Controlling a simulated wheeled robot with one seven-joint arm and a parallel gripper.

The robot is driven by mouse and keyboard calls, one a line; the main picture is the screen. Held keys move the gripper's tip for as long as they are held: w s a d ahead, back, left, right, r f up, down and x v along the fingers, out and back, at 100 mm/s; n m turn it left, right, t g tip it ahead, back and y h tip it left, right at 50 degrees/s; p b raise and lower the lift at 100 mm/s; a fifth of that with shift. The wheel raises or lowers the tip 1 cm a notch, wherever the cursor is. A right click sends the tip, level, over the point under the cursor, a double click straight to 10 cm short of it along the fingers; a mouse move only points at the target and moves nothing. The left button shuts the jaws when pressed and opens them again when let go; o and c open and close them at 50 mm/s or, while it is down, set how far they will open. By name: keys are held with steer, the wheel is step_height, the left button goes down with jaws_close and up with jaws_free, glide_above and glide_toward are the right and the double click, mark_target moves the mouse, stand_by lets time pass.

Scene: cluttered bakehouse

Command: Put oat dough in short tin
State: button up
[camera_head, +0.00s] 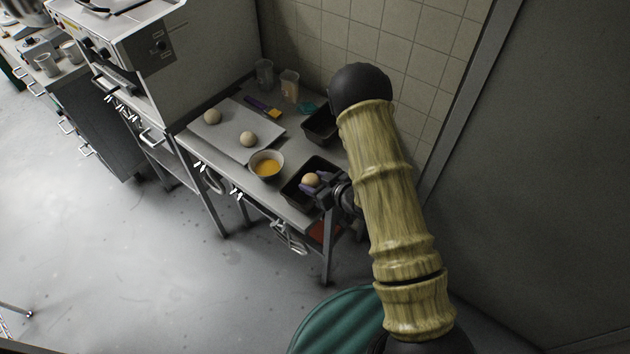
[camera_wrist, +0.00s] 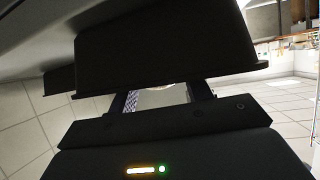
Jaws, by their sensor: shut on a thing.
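My gripper (camera_head: 317,181) is shut on a pale round dough ball (camera_head: 311,179), which appears over or inside the front dark tin (camera_head: 291,200). I cannot tell whether the ball touches the tin's floor. A second dark tin (camera_head: 318,132) stands behind it, near the wall. Which tin is the short one is not clear. Two similar dough balls lie on a pale tray: one at the back left (camera_head: 212,116), one nearer the middle (camera_head: 248,139). In the wrist view, a pale sliver of the held dough (camera_wrist: 162,97) shows between the fingers, mostly hidden by a dark shape.
A bowl of yellow liquid (camera_head: 266,165) stands just left of the front tin. The tray (camera_head: 221,137), a purple-handled brush (camera_head: 262,107), clear containers (camera_head: 289,86) and a teal item (camera_head: 307,108) occupy the table behind. A tiled wall (camera_head: 400,50) closes the back.

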steer(key=shift+f, duration=0.1)
steer(key=shift+f+b, duration=0.3)
steer(key=shift+b, duration=0.1)
steer(key=shift+s+f, duration=0.1)
steer(key=shift+f, duration=0.15)
steer(key=o, duration=0.8)
steer(key=shift+c, duration=0.2)
steer(key=shift+r, duration=0.15)
steer(key=shift+r, duration=0.25)
steer(key=p+v, duration=0.1)
steer(key=v, duration=1.1)
steer(key=shift+r, duration=0.2)
